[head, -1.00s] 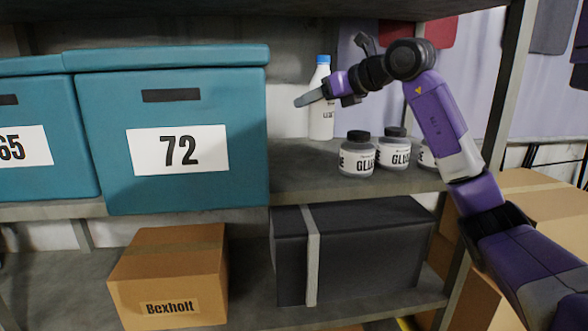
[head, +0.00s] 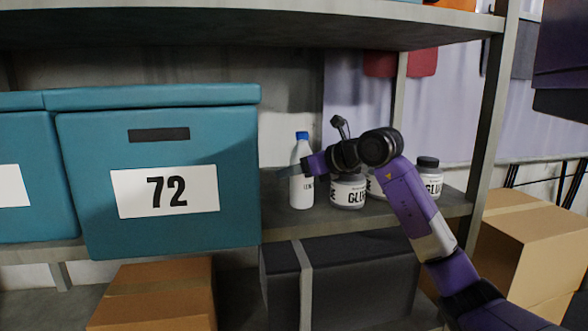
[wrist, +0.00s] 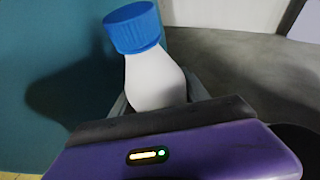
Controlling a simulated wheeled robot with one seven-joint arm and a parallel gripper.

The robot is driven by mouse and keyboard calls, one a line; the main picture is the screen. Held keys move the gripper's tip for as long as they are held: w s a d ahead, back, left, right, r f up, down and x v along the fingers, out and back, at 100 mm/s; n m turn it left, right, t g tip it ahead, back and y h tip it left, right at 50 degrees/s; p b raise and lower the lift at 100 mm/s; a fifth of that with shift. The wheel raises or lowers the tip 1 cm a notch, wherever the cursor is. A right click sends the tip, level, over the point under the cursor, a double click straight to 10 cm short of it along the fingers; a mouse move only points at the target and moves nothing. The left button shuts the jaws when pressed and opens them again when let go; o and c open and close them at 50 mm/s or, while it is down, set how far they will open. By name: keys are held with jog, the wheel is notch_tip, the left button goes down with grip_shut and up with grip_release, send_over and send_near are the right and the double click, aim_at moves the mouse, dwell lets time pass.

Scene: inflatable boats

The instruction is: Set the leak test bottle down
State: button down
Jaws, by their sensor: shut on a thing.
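The leak test bottle (head: 302,192) is white with a blue cap and dark print. It is upright or nearly so at the shelf, between the teal bin and the glue jars. My gripper (head: 296,170) reaches in from the right and is shut around the bottle's body. In the wrist view the bottle (wrist: 155,80) rises between the fingers, cap towards the camera. Its base is at the level of the shelf board (head: 330,221), but I cannot tell whether it touches.
A teal bin marked 72 (head: 160,235) stands close left of the bottle. Several glue jars (head: 348,192) stand close on its right, partly behind my arm. An upper shelf (head: 250,28) hangs above. A dark box (head: 355,275) is below.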

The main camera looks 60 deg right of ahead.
jog(key=shift+f, duration=0.1)
jog(key=shift+f, duration=0.15)
jog(key=c, duration=0.6)
grip_release()
jog(key=shift+o, duration=0.2)
jog(key=shift+r, duration=0.25)
jog(key=b+v, duration=0.3)
jog(key=v, duration=0.9)
